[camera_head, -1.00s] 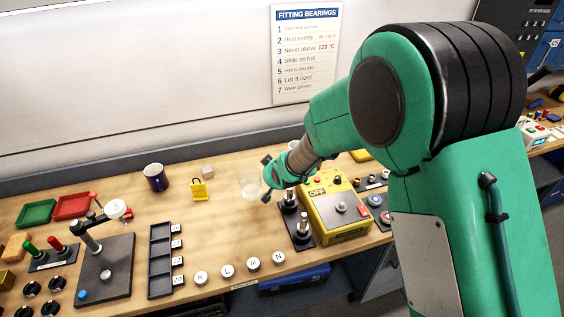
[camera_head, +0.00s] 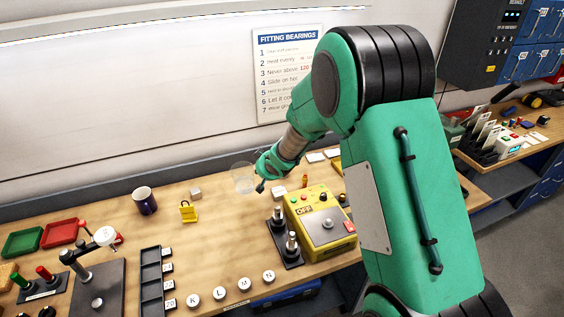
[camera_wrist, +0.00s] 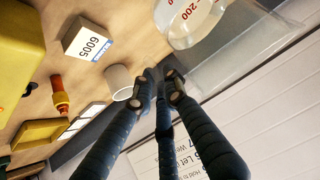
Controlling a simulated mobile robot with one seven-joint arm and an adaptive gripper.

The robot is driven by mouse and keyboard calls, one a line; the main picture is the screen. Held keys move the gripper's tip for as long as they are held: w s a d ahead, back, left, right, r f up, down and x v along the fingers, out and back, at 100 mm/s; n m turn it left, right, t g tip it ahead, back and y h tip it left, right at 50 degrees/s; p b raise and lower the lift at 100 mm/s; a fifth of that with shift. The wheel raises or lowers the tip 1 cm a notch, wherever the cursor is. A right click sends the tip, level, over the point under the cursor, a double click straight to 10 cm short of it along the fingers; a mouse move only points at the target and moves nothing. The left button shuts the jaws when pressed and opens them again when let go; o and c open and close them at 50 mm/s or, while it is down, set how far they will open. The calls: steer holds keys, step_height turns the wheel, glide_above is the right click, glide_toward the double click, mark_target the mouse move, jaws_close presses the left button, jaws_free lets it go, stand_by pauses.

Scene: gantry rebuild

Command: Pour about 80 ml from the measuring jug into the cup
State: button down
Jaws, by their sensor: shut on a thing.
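The clear measuring jug (camera_head: 243,178) is up above the bench in the head view. Its wall with red marks, one reading 200, fills the top right of the wrist view (camera_wrist: 205,22). My gripper (camera_head: 262,172) is shut on the jug at its right side; its fingers meet beside the jug in the wrist view (camera_wrist: 163,92). The jug's exact tilt and liquid level are unclear. A small white cup (camera_wrist: 119,82) stands on the bench in the wrist view, apart from the jug; my arm seems to hide it in the head view. A dark blue mug (camera_head: 145,201) stands further left.
A yellow control box (camera_head: 321,218) and dark post stand (camera_head: 284,240) are in front of the gripper. A box labelled 6005 (camera_wrist: 90,39) and an orange item (camera_wrist: 60,95) lie near the white cup. A yellow stand (camera_head: 188,211) is left; bench between it and the posts is clear.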

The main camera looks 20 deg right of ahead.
steer(key=w+d+r+n+y+p, duration=0.1)
steer(key=w+d+r+p, duration=0.2)
steer(key=w+d+p, duration=1.15)
steer(key=shift+n+y, duration=0.7)
steer(key=w+d+f+p, duration=0.1)
steer(key=d+f+p, duration=0.1)
steer(key=d, duration=0.4)
steer(key=w+d+f+p, duration=0.1)
steer(key=d+f+p, duration=0.1)
steer(key=d, duration=0.4)
steer(key=w+d+f+p, duration=0.2)
steer(key=d+f+p, duration=0.1)
steer(key=d, duration=0.3)
steer(key=shift+w+f, duration=0.1)
steer(key=shift+f, duration=0.35)
steer(key=shift+s+d+f+p, duration=0.25)
steer(key=shift+d+f+p, duration=0.15)
steer(key=shift+d+f, duration=0.2)
steer(key=shift+r, duration=0.1)
